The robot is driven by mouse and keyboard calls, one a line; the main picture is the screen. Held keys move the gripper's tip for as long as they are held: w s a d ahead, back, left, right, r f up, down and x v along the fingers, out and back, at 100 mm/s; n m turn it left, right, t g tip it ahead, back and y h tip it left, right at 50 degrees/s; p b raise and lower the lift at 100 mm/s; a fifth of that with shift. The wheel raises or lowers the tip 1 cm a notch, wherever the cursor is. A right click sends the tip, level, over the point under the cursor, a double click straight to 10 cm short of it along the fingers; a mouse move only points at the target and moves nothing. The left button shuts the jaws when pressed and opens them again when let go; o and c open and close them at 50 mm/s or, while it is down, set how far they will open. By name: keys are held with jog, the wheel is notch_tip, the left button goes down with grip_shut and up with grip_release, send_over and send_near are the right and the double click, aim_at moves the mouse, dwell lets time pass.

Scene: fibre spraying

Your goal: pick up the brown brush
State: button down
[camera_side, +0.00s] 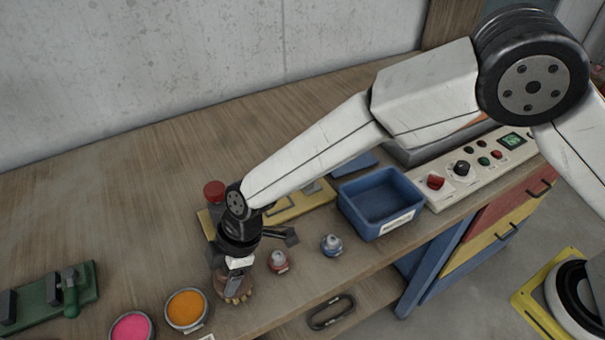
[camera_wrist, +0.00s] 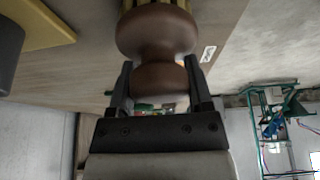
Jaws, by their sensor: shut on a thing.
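The brown brush (camera_wrist: 158,35) is large at the top centre of the wrist view, with its rounded brown handle between my two dark fingers. In the side view the brush (camera_side: 236,291) shows only in part below my gripper, near the front edge of the bench. My gripper (camera_side: 237,278) points down and is shut on the brush; it also shows in the wrist view (camera_wrist: 159,84). My gripper hides much of the brush in the side view. I cannot tell whether the brush touches the bench.
Left of my gripper stand an orange paint dish (camera_side: 186,309) and a pink one (camera_side: 131,327). A green clamp fixture (camera_side: 85,283) sits at far left.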

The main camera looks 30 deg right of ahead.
jog(key=shift+r, duration=0.65)
jog(key=s+d+r, duration=0.9)
jog(key=s+r, duration=0.1)
jog(key=r, duration=0.1)
jog(key=shift+s+d+r, duration=0.15)
jog(key=shift+d+r, duration=0.1)
jog(key=shift+r, duration=0.05)
dwell(0.4)
jog(key=c, duration=0.5)
grip_release()
jog(key=c, duration=0.6)
jog(key=w+a, duration=0.1)
jog(key=w, duration=0.2)
jog(key=w+f, duration=0.1)
jog(key=w, duration=0.3)
jog(key=w+a, duration=0.1)
jog(key=w, duration=0.3)
jog(key=shift+a+f, duration=0.2)
jog(key=shift+a, duration=0.1)
